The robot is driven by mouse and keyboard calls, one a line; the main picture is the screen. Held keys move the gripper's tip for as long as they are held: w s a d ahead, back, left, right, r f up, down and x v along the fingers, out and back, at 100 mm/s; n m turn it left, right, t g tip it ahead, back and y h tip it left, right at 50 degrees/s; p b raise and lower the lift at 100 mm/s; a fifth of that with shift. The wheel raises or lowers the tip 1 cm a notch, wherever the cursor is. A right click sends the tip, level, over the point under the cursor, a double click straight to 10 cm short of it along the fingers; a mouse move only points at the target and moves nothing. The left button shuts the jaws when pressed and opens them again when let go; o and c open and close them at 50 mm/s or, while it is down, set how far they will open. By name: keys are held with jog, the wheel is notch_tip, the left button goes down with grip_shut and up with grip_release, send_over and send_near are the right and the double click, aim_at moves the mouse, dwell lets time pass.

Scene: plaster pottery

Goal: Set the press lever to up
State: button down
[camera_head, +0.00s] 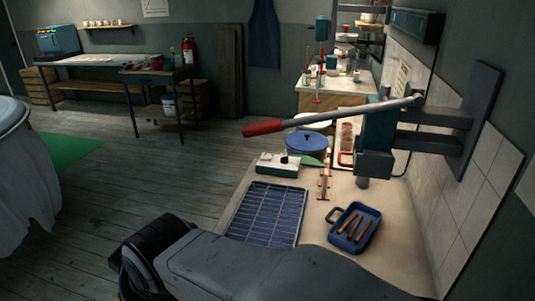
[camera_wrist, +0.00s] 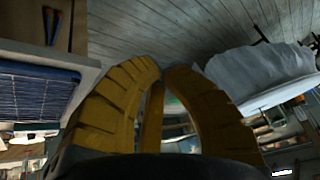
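The press (camera_head: 377,140) is a dark teal block on a grey wall bracket at the right of the head view. Its lever (camera_head: 340,115) is a long grey bar with a red grip (camera_head: 264,128). The lever reaches left over the bench, and its grip end is slightly lower than its pivot end. My gripper (camera_wrist: 162,68) shows in the wrist view as yellow ribbed fingers with the tips together and nothing between them. The fingers are not visible in the head view. My gripper is apart from the lever, which is not recognisable in the wrist view.
The bench (camera_head: 405,245) holds a blue wire rack (camera_head: 266,213), a blue tray (camera_head: 355,228) with brown sticks, a blue-lidded pot (camera_head: 306,144) and a pale box (camera_head: 282,164). A cloth-covered round thing (camera_head: 22,190) stands at left.

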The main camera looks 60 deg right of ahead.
jog(key=w+d+f+m+t+h+b, duration=0.2)
jog(key=w+d+m+t+h+b, duration=0.15)
jog(key=d+m+b, duration=0.5)
jog(key=w+d+f+m+t+h+b, duration=0.1)
jog(key=w+d+m+t+h+b, duration=0.3)
jog(key=d+m+b, duration=0.45)
jog(key=s+d+r+m+g+h+b, duration=0.1)
jog(key=s+d+r+m+h+b, duration=0.1)
jog(key=s+d+m+h+b, duration=0.65)
jog(key=s+d+r+m+g+h+b, duration=0.25)
jog(key=s+d+m+h+b, duration=0.3)
jog(key=m+b, duration=0.6)
jog(key=w+d+r+m+t+b, duration=0.1)
jog(key=w+d+r+b, duration=0.3)
jog(key=d+r, duration=0.4)
jog(key=shift+w+d+r+m, duration=0.3)
jog(key=shift+w+r+m, duration=0.25)
jog(key=shift+m, duration=0.35)
jog(key=shift+r+y, duration=0.15)
jog(key=shift+y, duration=0.1)
jog(key=shift+r, duration=0.1)
